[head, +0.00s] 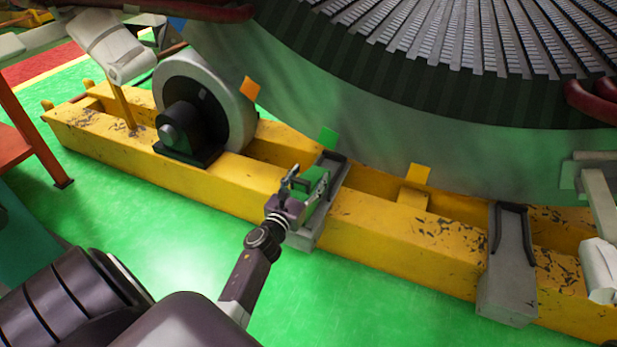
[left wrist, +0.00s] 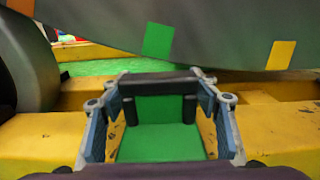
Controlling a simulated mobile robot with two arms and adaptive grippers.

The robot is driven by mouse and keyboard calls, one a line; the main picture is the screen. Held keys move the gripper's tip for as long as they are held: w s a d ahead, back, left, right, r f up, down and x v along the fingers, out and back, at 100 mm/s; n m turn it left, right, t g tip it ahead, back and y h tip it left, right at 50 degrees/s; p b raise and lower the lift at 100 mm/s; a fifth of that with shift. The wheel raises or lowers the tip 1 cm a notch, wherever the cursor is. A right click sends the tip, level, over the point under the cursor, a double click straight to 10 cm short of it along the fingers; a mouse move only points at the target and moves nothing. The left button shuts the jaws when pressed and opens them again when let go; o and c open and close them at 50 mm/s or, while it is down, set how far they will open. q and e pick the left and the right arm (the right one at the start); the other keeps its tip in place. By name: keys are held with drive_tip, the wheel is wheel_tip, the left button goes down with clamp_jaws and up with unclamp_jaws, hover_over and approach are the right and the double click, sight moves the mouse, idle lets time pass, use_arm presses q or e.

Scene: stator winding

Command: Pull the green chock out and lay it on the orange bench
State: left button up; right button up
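The green chock (head: 318,184) sits in a grey bracket on the yellow beam, below the large stator. It also shows in the left wrist view (left wrist: 160,142), with a dark bar across its far end. My left gripper (head: 291,186) is at the near side of the chock. In the left wrist view its fingers (left wrist: 162,118) are spread, one on each side of the chock, with some yellow beam visible between finger and chock. Part of the chock is hidden by the gripper in the head view. An orange frame at the left edge, seemingly the orange bench (head: 22,135), is only partly visible. My right gripper is not in view.
The yellow beam (head: 390,240) runs across the view. A grey roller (head: 228,100) stands on it left of the chock. An empty-looking grey bracket (head: 512,270) hangs at the right. The stator (head: 400,140) rises close behind. Green floor (head: 170,230) is clear in front.

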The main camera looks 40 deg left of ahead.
sight(299, 191)
use_arm(q)
drive_tip(key=shift+o, duration=0.3)
drive_tip(key=shift+s, duration=0.1)
drive_tip(key=v, duration=1.1)
drive_tip(key=shift+s+d, duration=0.1)
drive_tip(key=shift+s, duration=0.3)
